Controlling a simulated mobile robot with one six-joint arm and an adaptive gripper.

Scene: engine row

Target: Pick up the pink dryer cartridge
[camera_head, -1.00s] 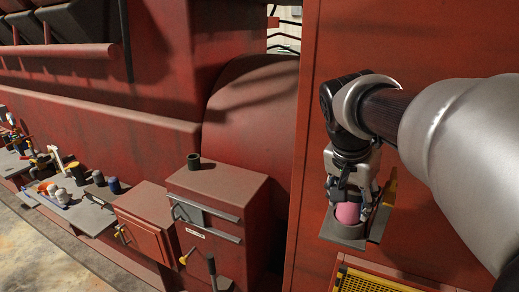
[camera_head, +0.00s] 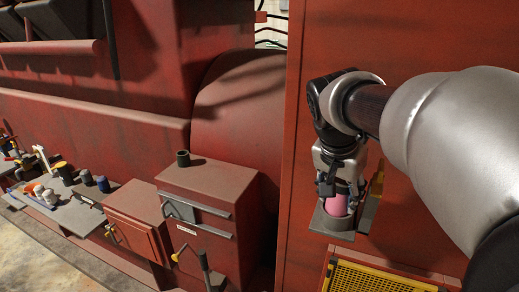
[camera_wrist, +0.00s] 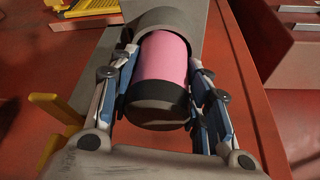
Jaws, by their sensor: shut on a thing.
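The pink dryer cartridge (camera_wrist: 163,62) has a pink body and a dark end cap, and lies between the fingers of my gripper (camera_wrist: 163,85) in the wrist view. My gripper is shut on it. The cartridge's far end sits inside a grey round holder (camera_wrist: 158,20). In the head view my gripper (camera_head: 337,180) points down over the grey holder (camera_head: 333,222), and pink (camera_head: 336,203) shows between the fingers above its rim. The part of the cartridge inside the holder is hidden.
A yellow grate (camera_head: 375,278) is below the holder, and a yellow lever (camera_wrist: 58,108) is close beside my gripper. A red cabinet (camera_head: 205,215) with a dark cup (camera_head: 183,159) on top stands to the left. A grey shelf (camera_head: 75,212) with several small items is further left.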

